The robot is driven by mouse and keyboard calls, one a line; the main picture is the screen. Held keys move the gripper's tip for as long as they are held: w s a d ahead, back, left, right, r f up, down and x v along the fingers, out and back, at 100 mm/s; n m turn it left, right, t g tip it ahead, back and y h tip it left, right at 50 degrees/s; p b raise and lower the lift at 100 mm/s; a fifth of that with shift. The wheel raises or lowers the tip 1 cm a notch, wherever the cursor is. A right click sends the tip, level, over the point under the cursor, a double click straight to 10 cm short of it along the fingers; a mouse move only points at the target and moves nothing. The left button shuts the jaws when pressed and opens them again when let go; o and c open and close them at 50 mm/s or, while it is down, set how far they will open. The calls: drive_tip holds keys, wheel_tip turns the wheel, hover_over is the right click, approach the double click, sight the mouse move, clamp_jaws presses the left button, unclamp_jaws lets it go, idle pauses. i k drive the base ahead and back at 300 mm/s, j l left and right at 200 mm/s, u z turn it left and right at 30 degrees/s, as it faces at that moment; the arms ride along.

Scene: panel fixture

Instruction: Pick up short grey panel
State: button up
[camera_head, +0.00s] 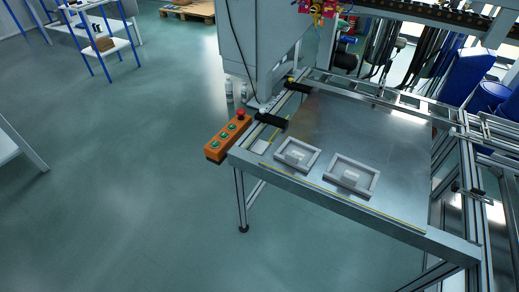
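Two grey rectangular panels with raised rims lie flat near the front edge of the metal table. The left one (308,162) looks a little shorter; I take it as the short grey panel. The longer one (369,183) lies to its right, with a gap between them. Each has a small paler block or label in its middle. Nothing is seen touching or covering them. My gripper does not show in the head view.
The metal table (375,135) is bare behind the panels. Two black clamp-like parts (272,120) sit at its left edge. An orange button box (227,137) juts out at the left corner. A grey machine housing (262,45) stands behind. Open floor (130,190) lies left.

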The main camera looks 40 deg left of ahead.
sight(298, 151)
drive_tip(key=u, duration=0.5)
drive_tip(key=i+j+u, duration=0.1)
drive_tip(key=i+u, duration=0.25)
drive_tip(key=i, duration=0.15)
drive_tip(key=i+u, duration=0.35)
drive_tip(key=i+l+u, duration=0.25)
drive_tip(key=i+u, duration=0.15)
drive_tip(key=i, duration=0.15)
